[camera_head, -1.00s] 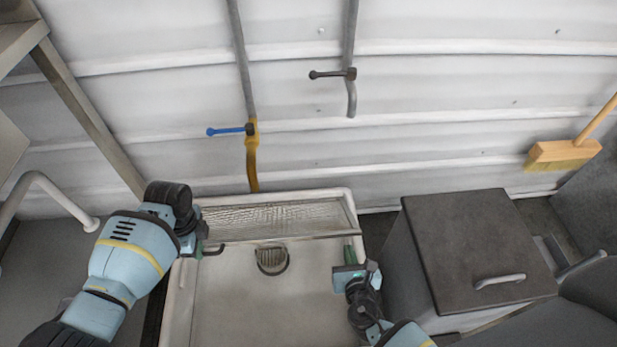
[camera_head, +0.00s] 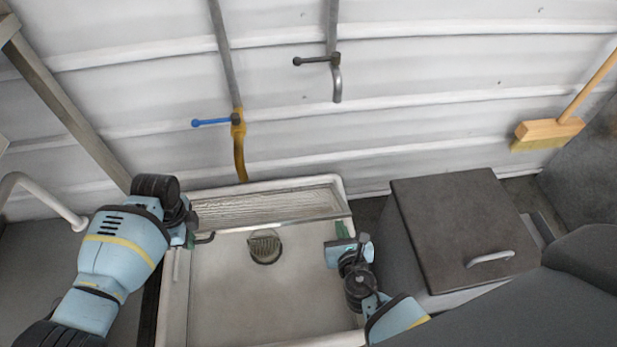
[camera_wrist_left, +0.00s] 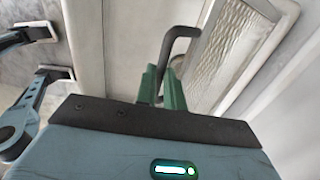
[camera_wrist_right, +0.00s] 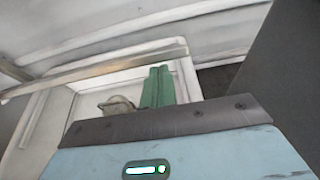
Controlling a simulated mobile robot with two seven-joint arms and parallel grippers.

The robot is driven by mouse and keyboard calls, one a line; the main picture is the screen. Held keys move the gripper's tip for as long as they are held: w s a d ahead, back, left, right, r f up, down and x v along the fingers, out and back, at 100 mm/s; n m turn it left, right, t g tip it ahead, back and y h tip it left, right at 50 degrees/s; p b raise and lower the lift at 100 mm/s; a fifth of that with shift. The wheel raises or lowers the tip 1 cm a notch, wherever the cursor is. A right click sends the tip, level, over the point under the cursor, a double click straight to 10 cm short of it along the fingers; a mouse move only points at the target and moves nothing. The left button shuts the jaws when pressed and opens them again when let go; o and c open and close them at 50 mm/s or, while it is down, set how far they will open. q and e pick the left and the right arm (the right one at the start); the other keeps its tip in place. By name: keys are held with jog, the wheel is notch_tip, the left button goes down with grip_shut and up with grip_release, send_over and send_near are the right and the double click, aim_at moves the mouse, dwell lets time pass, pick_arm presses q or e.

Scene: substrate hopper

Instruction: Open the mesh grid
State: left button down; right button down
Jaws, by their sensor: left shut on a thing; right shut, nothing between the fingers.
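The mesh grid (camera_head: 268,208) spans the back of the white basin (camera_head: 180,300) and shows tilted, with a metal bar along its front edge. It also shows in the left wrist view (camera_wrist_left: 222,52). A dark bent handle (camera_head: 206,239) sits at its left end. My left gripper (camera_head: 191,238) is shut on this handle, with the green fingers around its lower end in the left wrist view (camera_wrist_left: 163,85). My right gripper (camera_head: 342,231) is shut and empty at the basin's right side, just in front of the bar; I cannot tell if it touches.
A round drain (camera_head: 264,248) lies in the basin floor. A dark-lidded box (camera_head: 455,225) stands close to the right. A blue-handled tap (camera_head: 212,122) and a grey tap (camera_head: 320,61) hang on the wall behind. A broom (camera_head: 548,131) leans at the right.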

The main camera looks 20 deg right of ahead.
pick_arm(q)
jog(key=shift+w, duration=0.3)
pick_arm(e)
jog(key=shift+w+r, duration=0.15)
jog(key=shift+w, duration=0.05)
pick_arm(q)
jog(key=c, duration=1.8)
grip_release()
jog(key=shift+c, duration=0.2)
jog(key=o, duration=0.4)
jog(key=shift+w+d+f, duration=0.1)
jog(key=shift+f, duration=0.15)
jog(key=shift+c, duration=0.2)
pick_arm(e)
jog(key=shift+f, duration=0.2)
